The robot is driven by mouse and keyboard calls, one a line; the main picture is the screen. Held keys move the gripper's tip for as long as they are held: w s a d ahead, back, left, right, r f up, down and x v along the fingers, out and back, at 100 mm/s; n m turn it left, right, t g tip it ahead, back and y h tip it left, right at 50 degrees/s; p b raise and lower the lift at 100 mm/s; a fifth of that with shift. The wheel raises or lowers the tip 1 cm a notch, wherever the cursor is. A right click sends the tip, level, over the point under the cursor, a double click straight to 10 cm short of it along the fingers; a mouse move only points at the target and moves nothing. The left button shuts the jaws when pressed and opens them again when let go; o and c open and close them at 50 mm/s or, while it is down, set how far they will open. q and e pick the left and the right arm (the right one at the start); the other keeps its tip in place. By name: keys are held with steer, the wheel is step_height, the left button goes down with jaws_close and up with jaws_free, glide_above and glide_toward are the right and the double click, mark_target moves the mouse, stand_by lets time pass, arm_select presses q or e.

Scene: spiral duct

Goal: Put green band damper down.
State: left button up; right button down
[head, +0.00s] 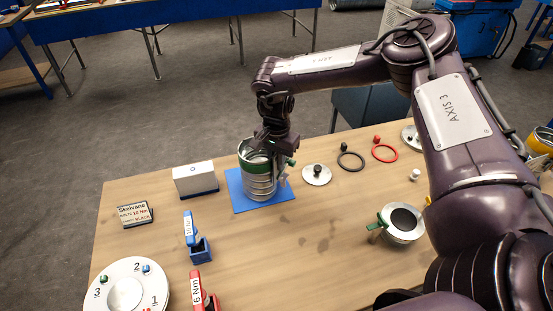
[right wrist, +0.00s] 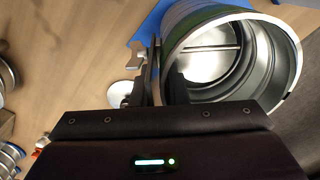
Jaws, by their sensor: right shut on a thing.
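The green band damper (head: 260,183) is a ribbed silver cylinder with a green band near its top. It stands upright over the blue mat (head: 284,194); I cannot tell whether its bottom touches the mat. My right gripper (head: 269,146) is at its top rim, shut on its wall. In the right wrist view the damper (right wrist: 275,50) shows its open mouth, with a thin rod across the inside. One finger of the right gripper (right wrist: 164,80) is outside the wall and the other is at the inside. My left gripper is not in view.
A white box (head: 195,179) stands left of the mat. A silver disc with a black knob (head: 316,175) lies to the right. Black (head: 351,161) and red (head: 385,152) rings lie further right. Another round duct piece (head: 403,224) with a green lever stands at front right.

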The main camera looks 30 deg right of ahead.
steer(key=c, duration=1.4)
jaws_free()
steer(key=shift+c, duration=0.2)
step_height(320, 180, up, 12)
steer(key=b, duration=0.2)
steer(key=shift+b, duration=0.3)
